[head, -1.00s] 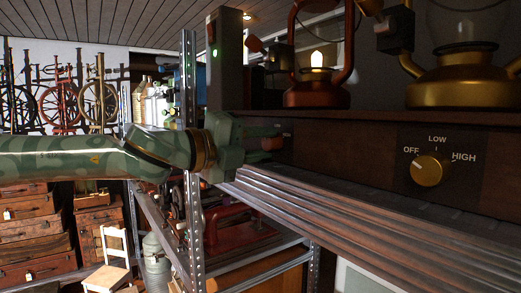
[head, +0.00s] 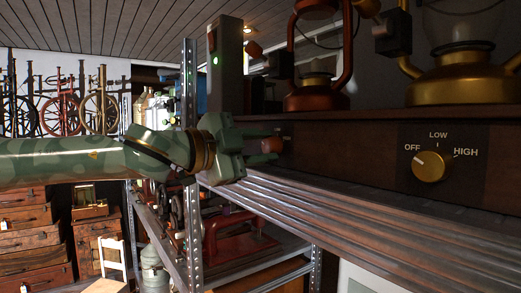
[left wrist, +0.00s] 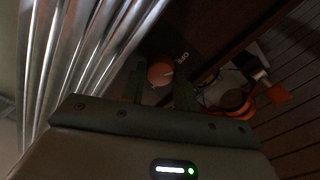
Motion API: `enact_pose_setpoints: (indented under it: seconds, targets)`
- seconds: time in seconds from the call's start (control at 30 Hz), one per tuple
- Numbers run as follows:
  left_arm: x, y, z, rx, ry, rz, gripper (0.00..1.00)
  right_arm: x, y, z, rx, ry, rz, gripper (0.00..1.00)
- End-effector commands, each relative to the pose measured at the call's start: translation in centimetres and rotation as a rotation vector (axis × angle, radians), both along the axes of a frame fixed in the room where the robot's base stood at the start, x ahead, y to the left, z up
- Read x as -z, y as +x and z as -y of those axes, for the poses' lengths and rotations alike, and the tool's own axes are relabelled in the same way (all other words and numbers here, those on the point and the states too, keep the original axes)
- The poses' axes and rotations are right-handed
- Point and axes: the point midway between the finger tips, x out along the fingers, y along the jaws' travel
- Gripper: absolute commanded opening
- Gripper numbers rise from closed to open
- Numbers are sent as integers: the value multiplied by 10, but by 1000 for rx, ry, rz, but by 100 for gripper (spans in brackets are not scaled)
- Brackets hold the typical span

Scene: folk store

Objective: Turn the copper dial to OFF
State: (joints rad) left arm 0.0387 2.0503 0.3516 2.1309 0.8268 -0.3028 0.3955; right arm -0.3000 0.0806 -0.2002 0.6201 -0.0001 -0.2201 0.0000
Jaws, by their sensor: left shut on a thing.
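The copper dial (head: 272,146) is on the dark front panel of the shelf, left of centre in the head view. My left gripper (head: 264,148) reaches it from the left, its two fingers shut on the dial. In the left wrist view the round copper dial (left wrist: 159,75) shows between the fingertips (left wrist: 160,88). Its white pointer mark is directed toward the OFF label (left wrist: 182,59). The red lantern (head: 318,90) above the dial is unlit. My right gripper is in neither view.
A brass dial (head: 431,166) with OFF, LOW and HIGH labels is farther right, below a brass lantern (head: 462,82). A ribbed metal ledge (head: 310,212) runs below the panel. A metal rack (head: 190,205) stands behind my arm.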

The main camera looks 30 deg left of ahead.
Motion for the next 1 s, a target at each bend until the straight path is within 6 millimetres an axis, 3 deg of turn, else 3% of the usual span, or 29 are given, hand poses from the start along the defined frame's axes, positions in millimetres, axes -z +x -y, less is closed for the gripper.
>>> enact_pose_setpoints:
  seconds: [0.7,0.73,0.8,1.0]
  targets:
    - [1,0,0,1,-66,-31,8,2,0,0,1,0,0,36]
    - [1,0,0,1,-66,-31,39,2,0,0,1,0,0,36]
    - [1,0,0,1,-66,-31,52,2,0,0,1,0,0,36]
    - [2,0,0,1,-65,-31,52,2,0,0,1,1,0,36]
